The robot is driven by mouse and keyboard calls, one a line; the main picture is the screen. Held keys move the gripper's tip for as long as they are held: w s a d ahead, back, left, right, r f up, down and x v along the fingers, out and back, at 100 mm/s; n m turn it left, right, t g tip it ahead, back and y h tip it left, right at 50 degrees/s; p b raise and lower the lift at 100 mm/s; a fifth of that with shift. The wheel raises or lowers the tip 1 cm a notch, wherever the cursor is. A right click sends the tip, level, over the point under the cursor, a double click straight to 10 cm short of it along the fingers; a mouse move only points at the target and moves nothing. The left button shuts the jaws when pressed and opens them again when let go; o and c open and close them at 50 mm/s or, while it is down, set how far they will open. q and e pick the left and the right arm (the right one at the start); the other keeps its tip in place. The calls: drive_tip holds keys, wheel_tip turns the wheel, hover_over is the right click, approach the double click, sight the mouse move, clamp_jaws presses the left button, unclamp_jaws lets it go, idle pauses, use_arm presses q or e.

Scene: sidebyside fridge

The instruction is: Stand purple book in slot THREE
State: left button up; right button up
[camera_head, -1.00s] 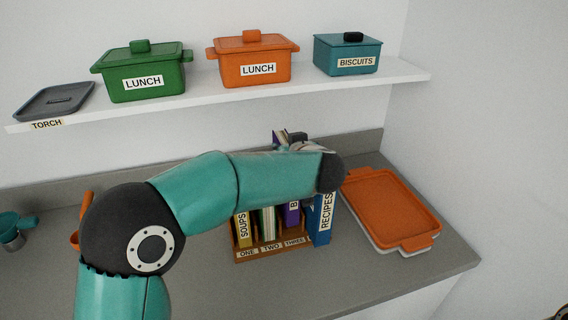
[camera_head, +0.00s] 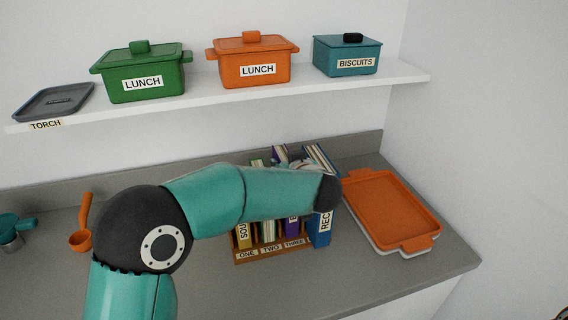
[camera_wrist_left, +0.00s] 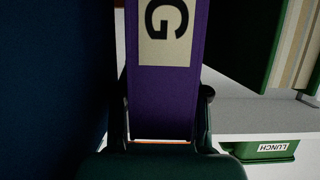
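The purple book (camera_head: 292,222) stands upright in the slot marked THREE of the wooden rack (camera_head: 270,257), its lower spine visible below my arm. The wrist view shows its purple spine (camera_wrist_left: 165,95) with a pale label reading G, between the two fingers of my left gripper (camera_wrist_left: 163,125). The fingers lie against both sides of the book, shut on it. In the head view my left forearm and wrist hide the gripper and the middle of the book. I cannot tell whether its base touches the rack floor. My right gripper is not in view.
The SOUPS book (camera_head: 244,237) stands in slot ONE and a green book is in slot TWO. A blue book (camera_head: 320,229) stands right of slot THREE, close beside the purple one. An orange tray (camera_head: 390,208) lies further right. A shelf (camera_head: 215,90) with pots is above.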

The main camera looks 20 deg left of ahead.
use_arm(q)
drive_tip(key=shift+r, duration=0.1)
drive_tip(key=b+v, duration=0.1)
drive_tip(key=v, duration=1.1)
